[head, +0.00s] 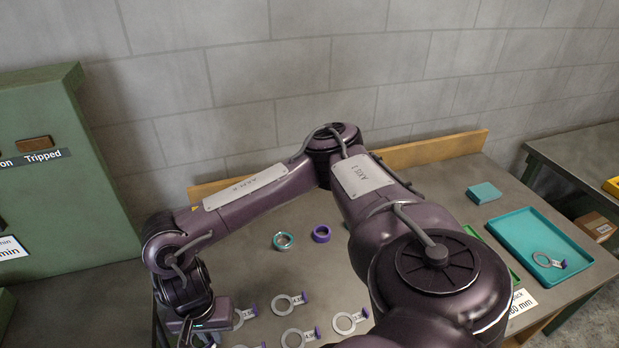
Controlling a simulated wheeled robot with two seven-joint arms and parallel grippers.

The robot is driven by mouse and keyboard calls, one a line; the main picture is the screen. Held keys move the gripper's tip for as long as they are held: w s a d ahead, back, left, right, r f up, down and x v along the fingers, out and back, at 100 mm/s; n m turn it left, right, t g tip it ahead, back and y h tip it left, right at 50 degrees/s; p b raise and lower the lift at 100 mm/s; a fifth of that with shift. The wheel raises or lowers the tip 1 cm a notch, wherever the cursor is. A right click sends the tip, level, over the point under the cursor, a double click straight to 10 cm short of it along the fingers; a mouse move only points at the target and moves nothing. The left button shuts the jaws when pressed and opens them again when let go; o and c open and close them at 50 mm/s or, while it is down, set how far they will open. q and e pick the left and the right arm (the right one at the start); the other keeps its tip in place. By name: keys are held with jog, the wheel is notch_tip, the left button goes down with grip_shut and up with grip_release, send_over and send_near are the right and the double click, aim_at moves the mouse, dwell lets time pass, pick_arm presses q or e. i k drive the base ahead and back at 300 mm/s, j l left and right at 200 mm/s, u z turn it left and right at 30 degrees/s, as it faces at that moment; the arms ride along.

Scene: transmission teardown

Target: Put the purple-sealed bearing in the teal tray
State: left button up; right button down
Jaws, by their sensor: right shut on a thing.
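The purple-sealed bearing (321,233) stands on the workbench, right of a teal-sealed bearing (283,240) and apart from it. The teal tray (499,229) is at the right and holds a grey ring with a purple tag (549,260). My right gripper (203,336) is at the bottom left, well away from the purple-sealed bearing. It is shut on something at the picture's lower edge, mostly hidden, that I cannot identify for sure. My left gripper is not in view.
Several grey rings with purple tags (290,304) lie at the front of the bench. A teal block (483,193) sits behind the tray. A green tray edge shows partly behind my right arm. A green cabinet (60,190) stands left, and a wooden rail (430,150) runs along the back.

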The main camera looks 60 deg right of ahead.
aim_at(535, 230)
jog(key=k+l+z, duration=0.1)
jog(key=l, duration=0.2)
jog(key=k+l, duration=0.25)
jog(key=k+l+z, duration=0.15)
jog(key=l, duration=0.2)
jog(key=k+l, duration=0.15)
jog(key=l, duration=0.2)
jog(key=k+l+z, duration=0.15)
jog(key=l, duration=0.15)
